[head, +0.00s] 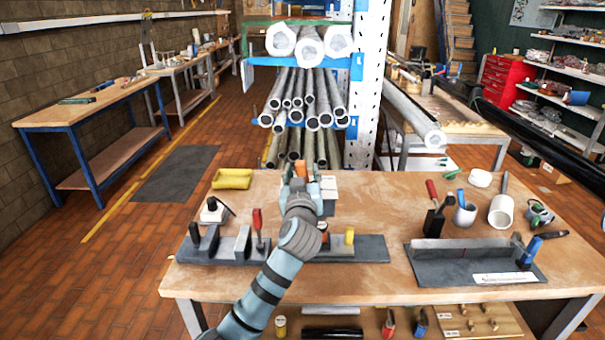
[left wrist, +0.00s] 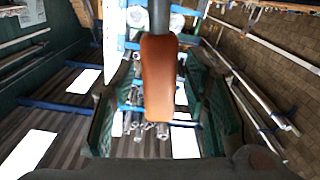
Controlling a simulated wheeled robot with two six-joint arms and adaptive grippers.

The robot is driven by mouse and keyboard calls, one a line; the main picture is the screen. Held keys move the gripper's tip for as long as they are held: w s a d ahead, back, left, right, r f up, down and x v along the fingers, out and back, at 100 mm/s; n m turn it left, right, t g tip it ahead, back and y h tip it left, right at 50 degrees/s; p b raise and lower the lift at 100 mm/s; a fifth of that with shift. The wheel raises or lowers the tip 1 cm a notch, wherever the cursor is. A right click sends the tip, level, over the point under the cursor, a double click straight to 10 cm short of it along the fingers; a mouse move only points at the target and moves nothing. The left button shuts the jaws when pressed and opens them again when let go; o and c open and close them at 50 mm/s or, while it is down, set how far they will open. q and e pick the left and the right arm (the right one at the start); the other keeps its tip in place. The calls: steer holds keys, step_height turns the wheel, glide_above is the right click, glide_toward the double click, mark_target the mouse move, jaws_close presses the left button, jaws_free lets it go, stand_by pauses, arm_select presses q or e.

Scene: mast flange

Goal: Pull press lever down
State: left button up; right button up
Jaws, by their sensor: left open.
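The press lever shows in the left wrist view as a grey rod ending in a brown-orange handle (left wrist: 159,75). In the head view a bit of orange-brown handle (head: 311,171) shows just past my left gripper (head: 298,172). In the left wrist view the open fingers of my left gripper (left wrist: 158,118) stand on both sides of the handle, with gaps visible beside it. I cannot tell whether the handle lies fully between the fingertips. The press body is mostly hidden behind my left gripper and arm. My right gripper is not in view.
The wooden bench (head: 370,275) carries a grey fixture strip (head: 345,249) under my left arm. A pipe rack stands behind.

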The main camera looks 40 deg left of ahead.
arm_select(q)
steer(key=shift+c, duration=0.2)
jaws_close()
